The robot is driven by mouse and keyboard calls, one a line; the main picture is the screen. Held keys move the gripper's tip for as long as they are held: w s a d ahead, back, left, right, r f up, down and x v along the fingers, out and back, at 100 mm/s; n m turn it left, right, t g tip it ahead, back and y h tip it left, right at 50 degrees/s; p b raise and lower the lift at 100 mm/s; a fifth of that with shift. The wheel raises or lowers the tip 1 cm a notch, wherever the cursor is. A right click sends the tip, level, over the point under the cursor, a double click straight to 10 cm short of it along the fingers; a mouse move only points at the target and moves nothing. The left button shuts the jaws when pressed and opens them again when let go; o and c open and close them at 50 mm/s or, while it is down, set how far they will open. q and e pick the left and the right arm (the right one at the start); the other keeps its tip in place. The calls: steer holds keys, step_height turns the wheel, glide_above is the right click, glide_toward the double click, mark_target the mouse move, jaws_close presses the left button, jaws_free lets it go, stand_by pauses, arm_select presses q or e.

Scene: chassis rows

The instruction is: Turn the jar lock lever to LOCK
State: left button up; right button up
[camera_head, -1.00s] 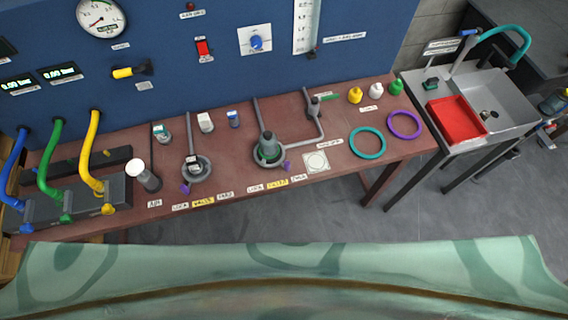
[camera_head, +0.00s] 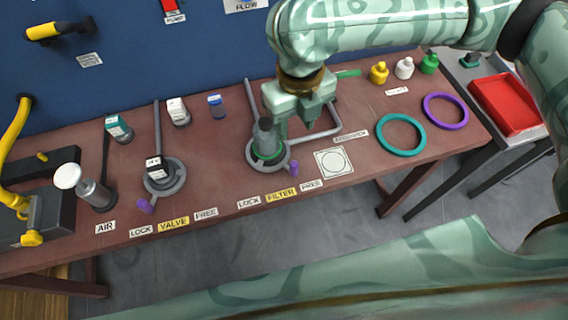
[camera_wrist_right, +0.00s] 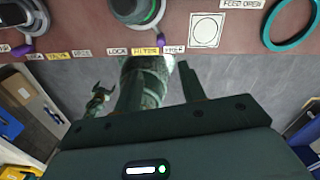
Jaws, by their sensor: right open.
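The filter station holds a grey jar (camera_head: 265,138) with a green band, upright in a grey ring holder. A short purple lever (camera_head: 293,167) sticks out of the ring at its front right, towards the FREE label (camera_head: 311,185); the LOCK label (camera_head: 248,202) is left of the FILTER label. The lever also shows in the right wrist view (camera_wrist_right: 172,31). My right gripper (camera_head: 297,124) is open and empty, beside and behind the jar's right side, apart from the lever. Whether it touches the jar cannot be told. My left gripper is not in view.
The valve station has its own purple lever (camera_head: 146,206) near its LOCK label. A grey pipe (camera_head: 325,132) runs right of the jar. A white pad (camera_head: 334,162), teal ring (camera_head: 401,134) and purple ring (camera_head: 445,110) lie further right.

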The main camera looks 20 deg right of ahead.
mark_target(294, 164)
step_height(294, 164, down, 16)
steer(key=b, duration=0.6)
steer(key=shift+s+b, duration=0.15)
steer(key=shift+b, duration=0.25)
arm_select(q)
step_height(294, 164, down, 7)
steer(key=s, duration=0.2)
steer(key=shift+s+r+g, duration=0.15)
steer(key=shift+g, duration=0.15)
arm_select(e)
jaws_close()
